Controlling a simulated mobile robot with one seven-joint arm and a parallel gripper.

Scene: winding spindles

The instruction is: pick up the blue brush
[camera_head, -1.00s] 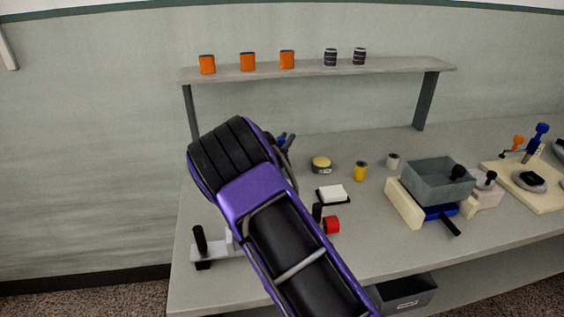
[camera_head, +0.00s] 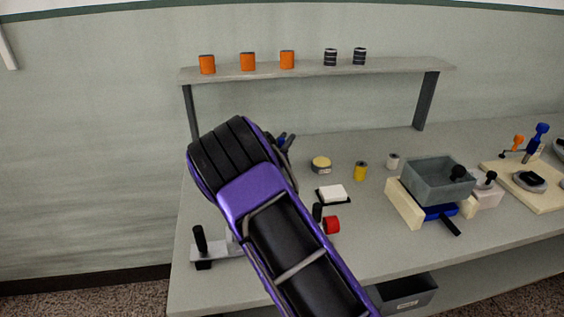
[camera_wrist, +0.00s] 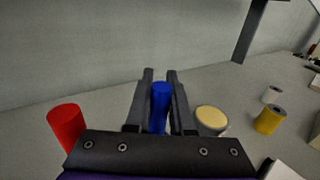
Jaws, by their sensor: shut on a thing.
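The blue brush shows in the wrist view as an upright blue cylinder (camera_wrist: 160,101) between the two dark fingers. My gripper (camera_wrist: 160,76) is shut on it, with a finger on each side. In the head view, only a small blue part (camera_head: 281,141) shows beside my fingertips (camera_head: 289,146). My purple and black arm hides most of it there. The lower end of the brush is hidden in the wrist view, so I cannot tell whether it touches the table.
A red cylinder (camera_wrist: 66,126) stands to the left in the wrist view. A round tin with a yellowish top (camera_head: 321,164), a yellow spool (camera_head: 361,171) and a white block (camera_head: 333,192) are to the right. A raised shelf (camera_head: 390,69) carries orange and black-striped spools. A grey bin (camera_head: 430,184) stands further right.

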